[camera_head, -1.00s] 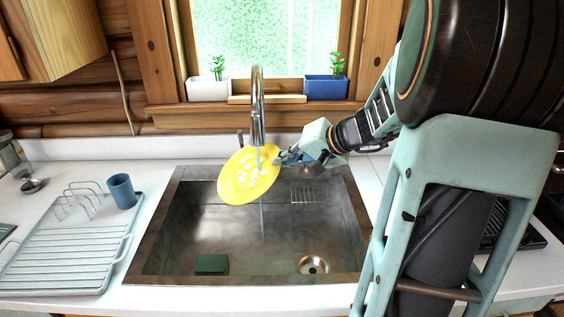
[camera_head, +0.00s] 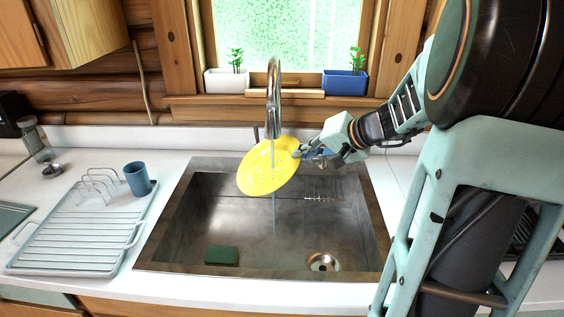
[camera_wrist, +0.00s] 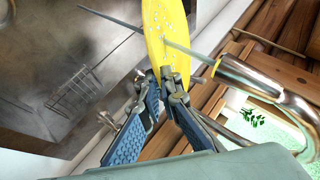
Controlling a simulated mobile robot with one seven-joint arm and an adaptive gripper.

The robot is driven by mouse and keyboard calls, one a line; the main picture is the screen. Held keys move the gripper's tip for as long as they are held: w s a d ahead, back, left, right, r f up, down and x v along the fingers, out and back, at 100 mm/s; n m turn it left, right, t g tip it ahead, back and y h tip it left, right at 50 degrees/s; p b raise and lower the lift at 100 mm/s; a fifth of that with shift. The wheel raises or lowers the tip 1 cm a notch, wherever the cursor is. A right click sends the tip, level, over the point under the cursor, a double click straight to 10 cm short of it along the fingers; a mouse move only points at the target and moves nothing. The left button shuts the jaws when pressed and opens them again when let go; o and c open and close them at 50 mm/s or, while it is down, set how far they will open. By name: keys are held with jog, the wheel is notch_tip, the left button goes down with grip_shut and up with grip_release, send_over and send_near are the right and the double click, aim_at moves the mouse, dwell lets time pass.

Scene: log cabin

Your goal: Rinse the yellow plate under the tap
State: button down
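The yellow plate (camera_head: 267,168) is tilted above the sink, under the chrome tap (camera_head: 273,95). Water runs from the tap, meets the plate and falls on below it. My gripper (camera_head: 302,154) is shut on the plate's right edge. In the wrist view the plate (camera_wrist: 160,30) stands up from between the blue fingers (camera_wrist: 160,90), with droplets or pale spots on its face. The tap's spout (camera_wrist: 255,80) is close beside the plate there. The steel sink basin (camera_head: 215,220) lies beneath; part of its right side is hidden by my arm.
A green sponge (camera_head: 221,255) and the drain (camera_head: 322,262) are on the basin floor. A drying rack (camera_head: 75,245) and blue cup (camera_head: 138,179) stand left on the white counter. A white planter (camera_head: 227,82) and blue planter (camera_head: 344,83) stand on the windowsill behind the tap.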

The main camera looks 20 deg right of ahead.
jog(key=b, duration=0.3)
send_over(278, 182)
dwell(0.5)
dwell(1.1)
